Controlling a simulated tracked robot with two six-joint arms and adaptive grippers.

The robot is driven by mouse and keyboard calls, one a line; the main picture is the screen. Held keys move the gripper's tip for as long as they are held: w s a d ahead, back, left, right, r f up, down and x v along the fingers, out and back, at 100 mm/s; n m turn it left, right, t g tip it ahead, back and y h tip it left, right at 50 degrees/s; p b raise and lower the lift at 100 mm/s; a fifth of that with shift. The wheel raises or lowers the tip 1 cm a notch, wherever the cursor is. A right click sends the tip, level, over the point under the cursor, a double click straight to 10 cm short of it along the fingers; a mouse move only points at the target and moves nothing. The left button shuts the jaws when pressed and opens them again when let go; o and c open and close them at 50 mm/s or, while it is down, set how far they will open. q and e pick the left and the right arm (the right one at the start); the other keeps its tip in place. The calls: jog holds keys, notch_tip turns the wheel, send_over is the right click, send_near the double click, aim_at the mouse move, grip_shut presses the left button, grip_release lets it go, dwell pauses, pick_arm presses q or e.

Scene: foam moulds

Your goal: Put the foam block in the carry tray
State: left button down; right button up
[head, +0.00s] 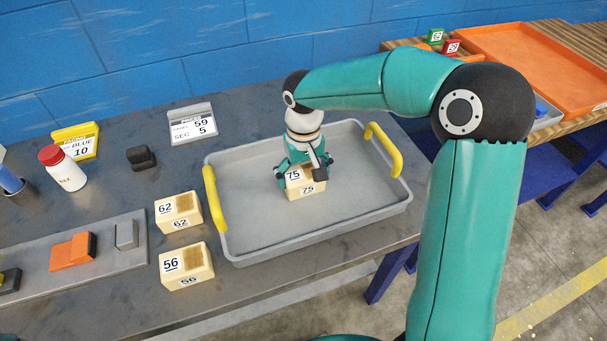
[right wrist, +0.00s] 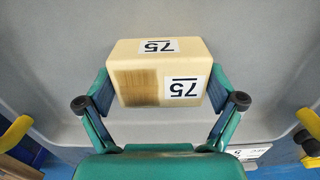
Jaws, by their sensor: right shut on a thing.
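The foam block (head: 306,188) is cream coloured and labelled 75. It is within the walls of the grey carry tray (head: 260,250), which has two yellow handles. My right gripper (head: 303,173) reaches down into the tray and is shut on the block. In the right wrist view the block (right wrist: 146,88) is between the two fingers (right wrist: 160,98), with a brown patch on one face. I cannot tell whether the block touches the tray floor. My left gripper is not in view.
Two more cream blocks, labelled 62 (head: 178,212) and 56 (head: 186,266), stand left of the tray. A white bottle with a red cap (head: 64,170) and a black piece (head: 141,158) are farther left. An orange tray (head: 530,62) is on the wooden table at right.

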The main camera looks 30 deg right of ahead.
aim_at(304, 175)
jog(key=o, duration=0.5)
jog(key=shift+f, duration=0.1)
jog(key=shift+o, duration=0.2)
notch_tip(304, 175, up, 12)
jog(key=p, duration=0.1)
dwell(0.3)
dwell(0.4)
